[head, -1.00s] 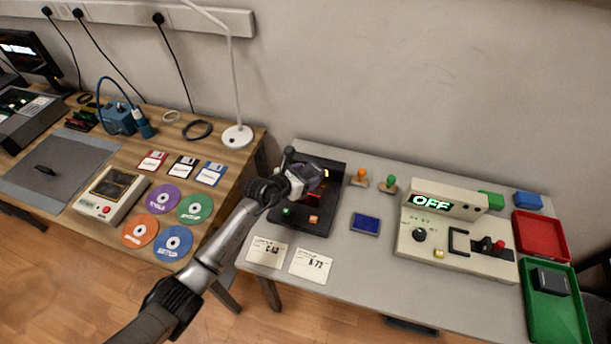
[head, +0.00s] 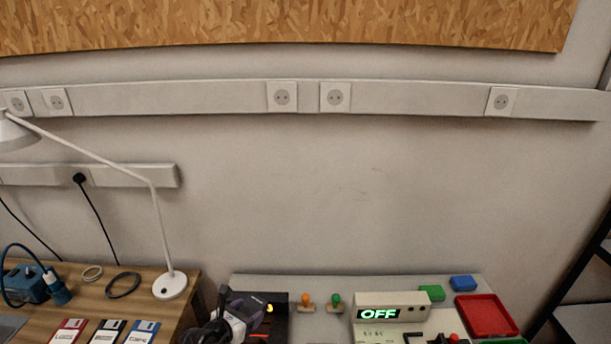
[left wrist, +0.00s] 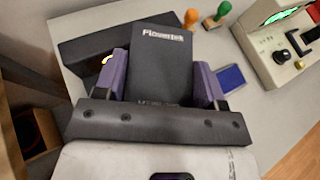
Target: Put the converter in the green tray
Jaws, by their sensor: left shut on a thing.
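My left gripper (head: 246,308) has purple fingers and is over the left part of the grey table. In the left wrist view, my left gripper (left wrist: 160,82) is shut on a dark box with white lettering, which appears to be the converter (left wrist: 158,62). The box sits between the two purple fingers. In the head view it is mostly hidden by the gripper. Only a thin green strip, likely the green tray's edge (head: 514,341), shows at the bottom right, below the red tray. My right gripper is not in view.
A device reading OFF (head: 392,305) stands between my left gripper and the red tray (head: 486,315). Stamps (head: 336,301), a green block (head: 432,292) and a blue block (head: 463,283) are near the back edge. A white lamp (head: 170,284) stands on the wooden table.

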